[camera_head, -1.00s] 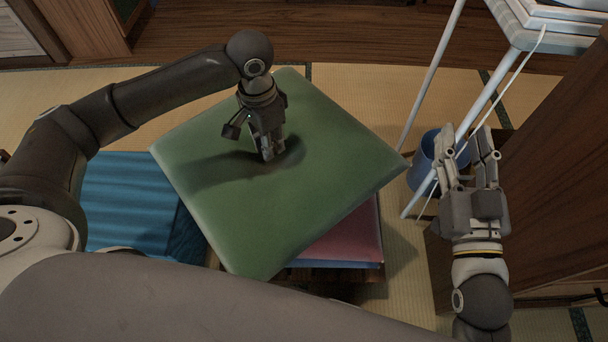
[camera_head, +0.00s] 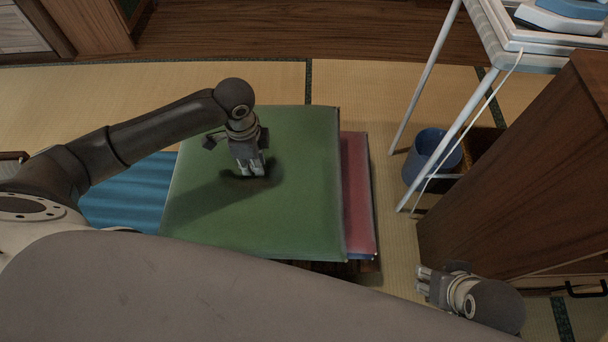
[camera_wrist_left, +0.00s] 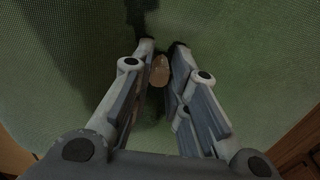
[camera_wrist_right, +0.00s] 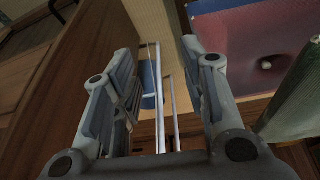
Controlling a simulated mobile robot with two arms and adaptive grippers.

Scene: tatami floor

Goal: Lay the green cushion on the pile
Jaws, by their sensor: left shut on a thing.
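The green cushion (camera_head: 300,215) lies flat-looking over the pile in the head view, offset to the left. A red cushion (camera_head: 357,190) of the pile shows along its right edge, with a thin blue edge below. My left gripper (camera_head: 252,172) is shut on the green cushion near its middle, pinching it. In the left wrist view the fingers close on a small brown knob (camera_wrist_left: 160,71) on the green cloth (camera_wrist_left: 60,90). My right gripper (camera_head: 424,282) is open and empty, low at the right.
A blue ribbed thing (camera_head: 130,198) lies left of the cushion. A white-legged rack (camera_head: 445,110), a blue bucket (camera_head: 430,157) and a wooden cabinet (camera_head: 520,185) stand at the right. Tatami floor (camera_head: 350,85) is clear behind the pile.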

